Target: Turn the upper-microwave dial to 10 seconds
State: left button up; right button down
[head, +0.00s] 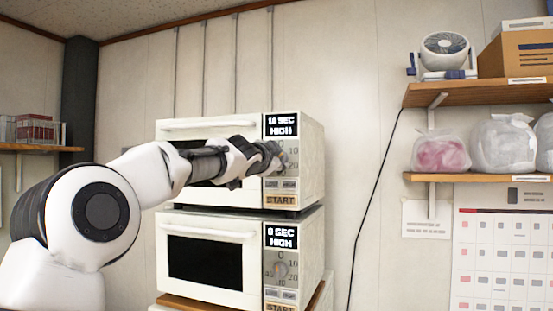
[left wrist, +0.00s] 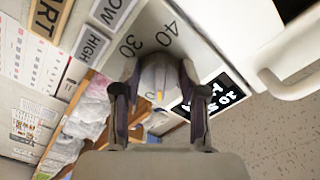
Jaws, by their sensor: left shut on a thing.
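The upper microwave (head: 190,130) is white and boxy, stacked on a second one. Its display (head: 282,125) reads "10 SEC HIGH". The left wrist view also shows part of this display (left wrist: 215,95), with a "10" legible. My left gripper (head: 277,157) is at the dial on the control panel and hides it in the head view. In the left wrist view my left gripper (left wrist: 158,105) is shut on the grey dial (left wrist: 158,75), which has a yellow pointer mark. Panel numbers 30 and 40 show beside the dial. My right gripper is in neither view.
The lower microwave (head: 205,220) reads "0 SEC HIGH", with its own dial (head: 281,269) uncovered. The upper START button (head: 281,200) lies below my gripper. Wall shelves (head: 480,93) with a fan and bags are at the right, above a calendar.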

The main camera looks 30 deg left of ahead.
pick_arm(q)
jog(key=shift+r+m, duration=0.1)
jog(key=shift+m, duration=0.8)
jog(key=o, duration=1.1)
jog(key=shift+w+a, duration=0.1)
jog(key=shift+w, duration=0.05)
